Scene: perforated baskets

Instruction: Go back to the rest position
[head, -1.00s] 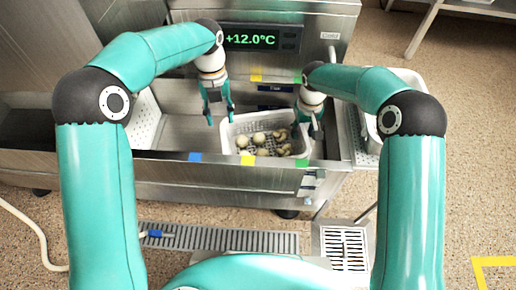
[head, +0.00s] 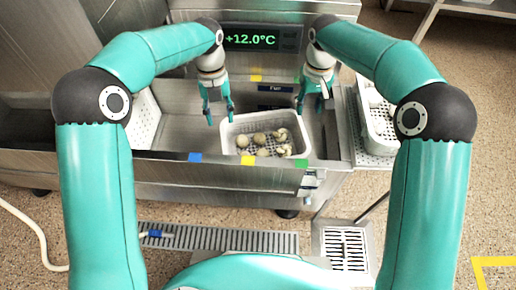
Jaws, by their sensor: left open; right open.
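My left gripper (head: 219,112) is open and empty, fingers pointing down over the steel basin, just left of the white perforated basket. My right gripper (head: 311,103) is open and empty, above the back right corner of that basket. The white basket (head: 228,143) sits in the basin and holds several pale round and curved pieces (head: 262,139). Both grippers look apart from the basket, though the gap on the right is hard to judge.
A display reading +12.0°C (head: 251,39) stands behind. A white perforated basket (head: 144,119) leans at the left of the basin. Another white basket (head: 378,130) stands on the right rack. Blue, yellow and green marks (head: 248,160) line the front rim. Bare basin lies left of the middle basket.

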